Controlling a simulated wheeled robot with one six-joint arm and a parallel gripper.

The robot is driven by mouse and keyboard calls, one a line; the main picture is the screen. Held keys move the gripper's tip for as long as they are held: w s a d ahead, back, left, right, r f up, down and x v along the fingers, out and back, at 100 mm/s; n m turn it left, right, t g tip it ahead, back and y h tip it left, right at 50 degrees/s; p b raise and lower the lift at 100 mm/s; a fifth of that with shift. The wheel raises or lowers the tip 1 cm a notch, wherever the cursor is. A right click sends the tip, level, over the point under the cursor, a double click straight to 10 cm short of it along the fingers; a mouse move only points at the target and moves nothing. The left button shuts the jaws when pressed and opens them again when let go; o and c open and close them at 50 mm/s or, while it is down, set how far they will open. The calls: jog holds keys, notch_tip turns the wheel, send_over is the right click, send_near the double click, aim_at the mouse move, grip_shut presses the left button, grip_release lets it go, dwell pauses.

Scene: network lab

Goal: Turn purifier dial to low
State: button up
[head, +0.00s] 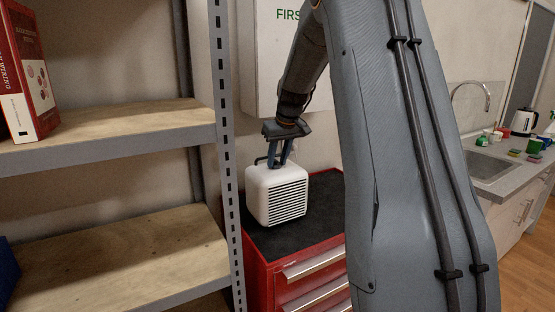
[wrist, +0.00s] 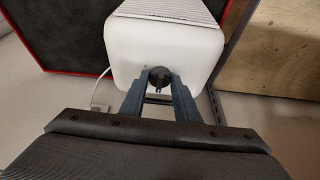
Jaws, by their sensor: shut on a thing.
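The purifier (head: 277,196) is a white rounded box with a slatted grille, standing on the black top of a red tool cabinet. It also shows in the wrist view (wrist: 165,45). Its dial (wrist: 160,77) is a small dark round knob on the white face turned toward my wrist camera. My gripper (head: 276,163) reaches down to the purifier from above and behind. In the wrist view its two blue-grey fingers (wrist: 160,84) are shut on the dial, one on each side. Any dial markings are too small to read, so I cannot tell its setting.
A metal shelf rack (head: 224,150) with wooden boards stands close at the left. A white first-aid cabinet (head: 262,60) hangs on the wall above. The red tool cabinet (head: 262,278) has bare top around the purifier. A white cord (wrist: 100,92) runs beside the purifier.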

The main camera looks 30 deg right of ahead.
jog(key=m, duration=0.1)
jog(key=m+h, duration=0.1)
jog(key=shift+w+a+m, duration=0.1)
jog(key=shift+a+m, duration=0.1)
jog(key=shift+m, duration=0.1)
jog(key=m+h+b, duration=0.1)
jog(key=m, duration=0.1)
jog(key=shift+a+m, duration=0.1)
jog(key=shift+m, duration=0.2)
jog(key=m+b, duration=0.1)
jog(key=m, duration=0.1)
jog(key=m+g+h+b, duration=0.1)
jog(key=m+b, duration=0.1)
jog(key=shift+w+a+f, duration=0.1)
jog(key=shift+w+a, duration=0.05)
jog(key=shift+w, duration=0.05)
jog(key=shift+m+g+h+b, duration=0.5)
jog(key=shift+m+b, duration=0.35)
jog(key=shift+m, duration=0.35)
jog(key=o, duration=1)
jog(key=shift+o, duration=0.2)
